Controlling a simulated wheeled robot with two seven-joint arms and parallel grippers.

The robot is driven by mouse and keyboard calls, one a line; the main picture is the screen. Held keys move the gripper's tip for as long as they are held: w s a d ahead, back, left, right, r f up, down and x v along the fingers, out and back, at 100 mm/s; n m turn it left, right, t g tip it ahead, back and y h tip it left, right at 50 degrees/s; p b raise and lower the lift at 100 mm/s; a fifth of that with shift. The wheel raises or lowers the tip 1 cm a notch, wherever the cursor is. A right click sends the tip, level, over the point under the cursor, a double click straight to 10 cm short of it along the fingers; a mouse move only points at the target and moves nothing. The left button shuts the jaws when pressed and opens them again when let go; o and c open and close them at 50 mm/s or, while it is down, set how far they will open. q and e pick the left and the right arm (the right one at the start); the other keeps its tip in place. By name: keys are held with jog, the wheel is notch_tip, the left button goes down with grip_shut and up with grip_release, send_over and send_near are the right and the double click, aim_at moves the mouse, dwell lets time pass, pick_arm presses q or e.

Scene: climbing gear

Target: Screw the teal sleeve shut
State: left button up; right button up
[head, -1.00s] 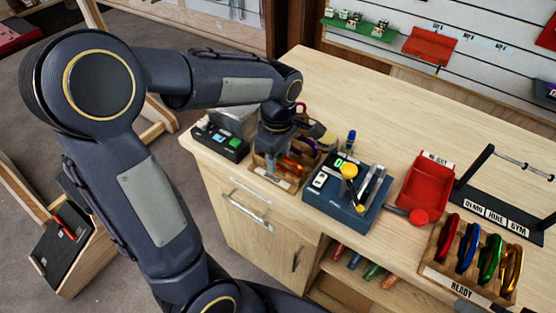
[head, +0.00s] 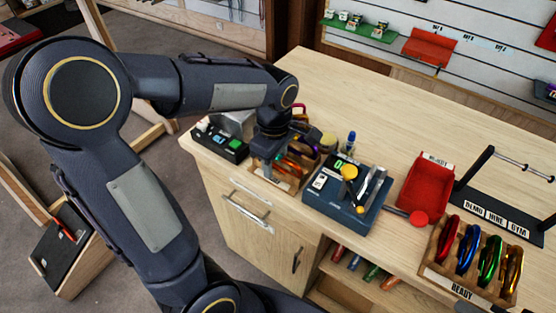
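My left gripper (head: 267,168) points down at the wooden tray (head: 284,187) near the counter's front edge. Its fingertips are small and partly merge with the tray, so I cannot tell whether they are open or shut, or hold anything. Orange, red and purple carabiners (head: 308,149) show in the tray, partly hidden by the gripper. A dark blue fixture (head: 337,205) with a yellow knob, upright grey metal parts and a small green display stands right of the tray. My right gripper is not in view.
A black box with coloured buttons (head: 222,143) is left of the tray. A blue-capped bottle (head: 350,141) stands behind the fixture. The counter's back is clear.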

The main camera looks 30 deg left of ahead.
pick_arm(q)
jog(key=shift+r, duration=0.2)
jog(key=shift+r+p, duration=1.15)
jog(key=shift+r, duration=0.05)
jog(key=shift+w, duration=0.7)
jog(key=shift+f, duration=0.1)
